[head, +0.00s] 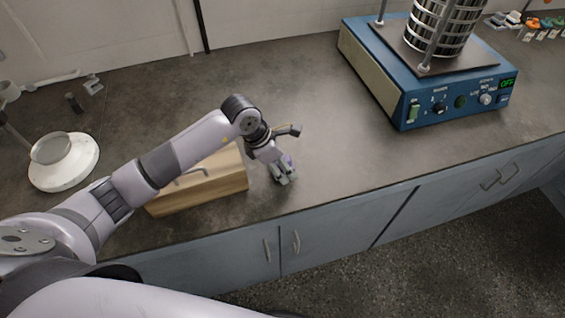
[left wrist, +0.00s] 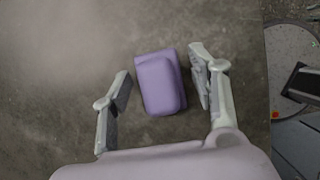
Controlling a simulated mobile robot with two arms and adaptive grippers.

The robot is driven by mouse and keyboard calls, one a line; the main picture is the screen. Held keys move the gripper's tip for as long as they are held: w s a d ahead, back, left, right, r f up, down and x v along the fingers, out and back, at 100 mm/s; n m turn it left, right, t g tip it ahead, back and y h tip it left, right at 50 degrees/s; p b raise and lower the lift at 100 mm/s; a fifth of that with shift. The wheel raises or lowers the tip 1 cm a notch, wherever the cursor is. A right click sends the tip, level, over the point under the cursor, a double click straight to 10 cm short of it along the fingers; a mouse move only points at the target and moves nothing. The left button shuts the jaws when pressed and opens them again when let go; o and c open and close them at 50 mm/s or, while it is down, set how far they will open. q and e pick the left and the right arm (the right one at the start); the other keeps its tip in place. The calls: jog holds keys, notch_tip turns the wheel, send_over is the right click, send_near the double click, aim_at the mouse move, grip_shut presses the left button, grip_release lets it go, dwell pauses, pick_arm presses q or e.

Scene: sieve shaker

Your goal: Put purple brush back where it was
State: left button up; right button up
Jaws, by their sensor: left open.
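The purple brush (left wrist: 160,83) lies on the dark worktop in the left wrist view, seen from above as a rounded block. It sits between the two spread fingers of my left gripper, with a gap on the left and a narrower one on the right. In the head view my left gripper (head: 284,174) is low over the worktop near its front edge, just right of the wooden box. It is open. Only a small purple patch of the brush shows there, mostly hidden by the gripper. My right gripper is not in view.
A wooden box (head: 222,184) stands left of the gripper, partly behind my arm. A blue sieve shaker (head: 447,115) with stacked sieves (head: 444,22) stands at the back right. A white round-based device (head: 62,175) is at far left. The worktop (head: 320,110) between is clear.

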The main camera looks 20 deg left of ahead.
pick_arm(q)
jog(key=shift+r, duration=0.2)
jog(key=shift+a+r, duration=0.2)
jog(key=shift+r, duration=0.1)
jog(key=b+v, duration=0.1)
jog(key=v, duration=1)
jog(key=shift+s+d+r, duration=0.1)
